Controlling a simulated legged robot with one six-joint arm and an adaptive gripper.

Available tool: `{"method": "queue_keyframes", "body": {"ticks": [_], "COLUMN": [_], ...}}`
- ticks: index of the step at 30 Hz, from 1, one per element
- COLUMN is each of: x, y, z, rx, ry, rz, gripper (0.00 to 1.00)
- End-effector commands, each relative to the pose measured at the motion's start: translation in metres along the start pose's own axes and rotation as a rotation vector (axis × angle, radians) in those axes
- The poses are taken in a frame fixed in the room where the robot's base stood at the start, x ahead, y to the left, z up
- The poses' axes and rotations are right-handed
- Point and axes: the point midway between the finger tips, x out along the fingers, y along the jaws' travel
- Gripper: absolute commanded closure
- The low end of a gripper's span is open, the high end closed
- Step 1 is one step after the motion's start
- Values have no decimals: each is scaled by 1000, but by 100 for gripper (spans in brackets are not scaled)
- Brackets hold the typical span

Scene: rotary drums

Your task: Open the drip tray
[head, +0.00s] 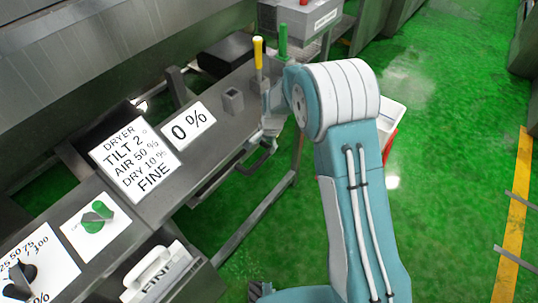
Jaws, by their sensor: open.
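A dark bar handle (262,160) sticks out from the front of the grey bench, below the 0 % sign. It may belong to the drip tray, but no label shows there and the tray itself cannot be made out. My gripper (269,136) is open at the end of my arm, just above this handle, pointing down along the bench front. Its fingers are small and partly blend with the bench, so contact cannot be judged. A second front, with a white handle (148,266) and a partly cut-off label, is at the lower left, away from my gripper.
A yellow-topped lever (258,53) and a green-topped lever (283,40) rise near my wrist. A grey box with a red button (304,2) stands behind. A green knob (97,213) and black dial (20,279) are at left. A white bin (390,117) is partly hidden by my arm. Green floor at right is open.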

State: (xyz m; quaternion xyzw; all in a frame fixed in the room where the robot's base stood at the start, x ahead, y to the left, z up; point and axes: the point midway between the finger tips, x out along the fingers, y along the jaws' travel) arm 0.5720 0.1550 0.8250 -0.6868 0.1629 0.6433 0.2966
Motion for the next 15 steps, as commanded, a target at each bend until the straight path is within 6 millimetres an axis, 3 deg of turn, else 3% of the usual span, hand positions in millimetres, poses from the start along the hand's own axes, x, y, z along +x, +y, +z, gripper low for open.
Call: {"method": "queue_keyframes", "body": {"ticks": [15], "x": [82], "y": [5], "z": [-3], "rx": [0], "ry": [-6], "rz": [-3], "gripper": [31]}}
